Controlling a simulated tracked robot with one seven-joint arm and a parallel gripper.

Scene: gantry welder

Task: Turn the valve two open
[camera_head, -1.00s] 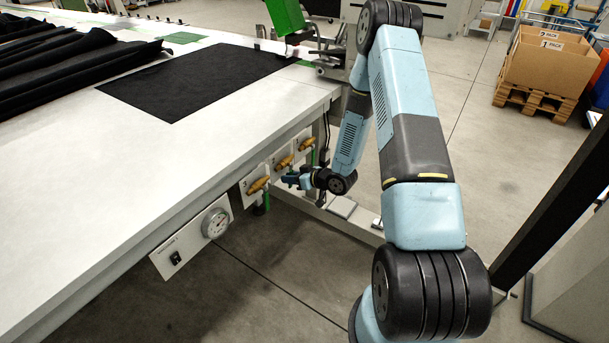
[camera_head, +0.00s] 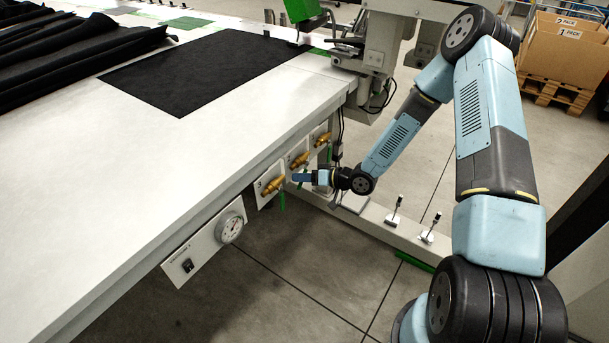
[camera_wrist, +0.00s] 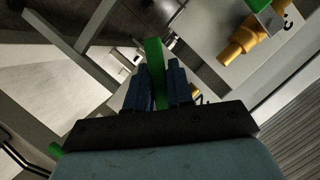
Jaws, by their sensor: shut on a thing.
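Three brass valves on small white plates line the table's side in the head view. Valve two (camera_head: 299,160) is the middle one, between valve three (camera_head: 272,186) and valve one (camera_head: 322,138). My gripper (camera_head: 296,178) is just below valve two, reaching in from the right. In the wrist view my gripper (camera_wrist: 160,68) is shut on a green lever (camera_wrist: 153,50), which stands between the two blue fingers. A brass valve body (camera_wrist: 240,45) shows at the upper right there. The joint between the held lever and its valve is not clearly visible.
A green lever (camera_head: 282,203) hangs straight down below valve three. A pressure gauge panel (camera_head: 205,240) is nearer on the table side. A low white beam (camera_head: 375,223) with small fittings runs under the arm. The floor in front is clear.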

